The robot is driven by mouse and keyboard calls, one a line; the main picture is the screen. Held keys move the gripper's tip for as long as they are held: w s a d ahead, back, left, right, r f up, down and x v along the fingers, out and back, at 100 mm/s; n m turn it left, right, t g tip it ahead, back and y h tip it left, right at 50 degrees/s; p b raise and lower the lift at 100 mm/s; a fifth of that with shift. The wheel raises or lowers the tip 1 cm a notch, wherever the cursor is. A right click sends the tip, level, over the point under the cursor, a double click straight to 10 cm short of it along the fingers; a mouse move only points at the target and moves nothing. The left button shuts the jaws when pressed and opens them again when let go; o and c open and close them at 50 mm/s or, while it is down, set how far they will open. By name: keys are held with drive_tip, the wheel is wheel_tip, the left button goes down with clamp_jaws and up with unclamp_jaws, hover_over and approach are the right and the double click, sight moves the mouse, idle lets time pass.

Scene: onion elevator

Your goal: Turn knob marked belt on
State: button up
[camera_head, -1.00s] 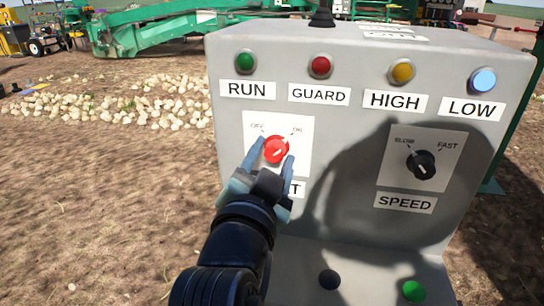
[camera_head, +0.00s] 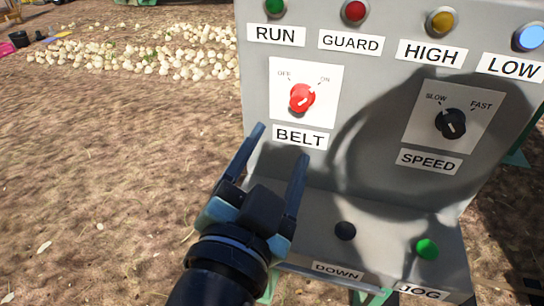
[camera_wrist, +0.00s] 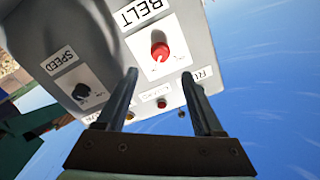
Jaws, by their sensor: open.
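The red belt knob (camera_head: 302,98) sits on a white plate marked OFF and ON, above the BELT label (camera_head: 300,137) on the grey control box (camera_head: 375,60). Its white pointer line slants up to the right, toward the ON mark. My gripper (camera_head: 279,142) is open and empty, below and left of the knob and apart from it. In the wrist view the picture is upside down; the red knob (camera_wrist: 160,51) shows beyond the two fingers (camera_wrist: 160,82), with nothing between them.
A black speed knob (camera_head: 450,123) is to the right. A black button (camera_head: 345,231) and a green button (camera_head: 427,249) are on the lower ledge. Indicator lamps line the top, including a red one (camera_head: 355,11). Pale onions (camera_head: 150,55) lie on the ground behind left. Open dirt is at left.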

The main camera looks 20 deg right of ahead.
drive_tip(key=shift+p+v, duration=0.95)
drive_tip(key=shift+p, duration=0.35)
drive_tip(key=shift+r, duration=0.15)
drive_tip(key=w+a+r+n+t+y, duration=0.2)
drive_tip(key=w+a+r+n+t, duration=0.15)
drive_tip(key=r, duration=0.55)
drive_tip(key=s+a+r+n+t+y+p, duration=0.1)
drive_tip(key=r+p, duration=0.6)
drive_tip(key=r, duration=0.7)
drive_tip(key=s+a+r+n+t+y+p, duration=0.2)
drive_tip(key=r+n+t+y+p, duration=0.2)
drive_tip(key=r, duration=1)
drive_tip(key=s+a+r+n+t+y+p, duration=0.2)
drive_tip(key=r+p, duration=0.7)
drive_tip(key=r, duration=0.5)
drive_tip(key=shift+a+r+n+t+y+p, duration=0.15)
drive_tip(key=shift+r+n+t+y+p, duration=0.25)
drive_tip(key=shift+n+t, duration=0.7)
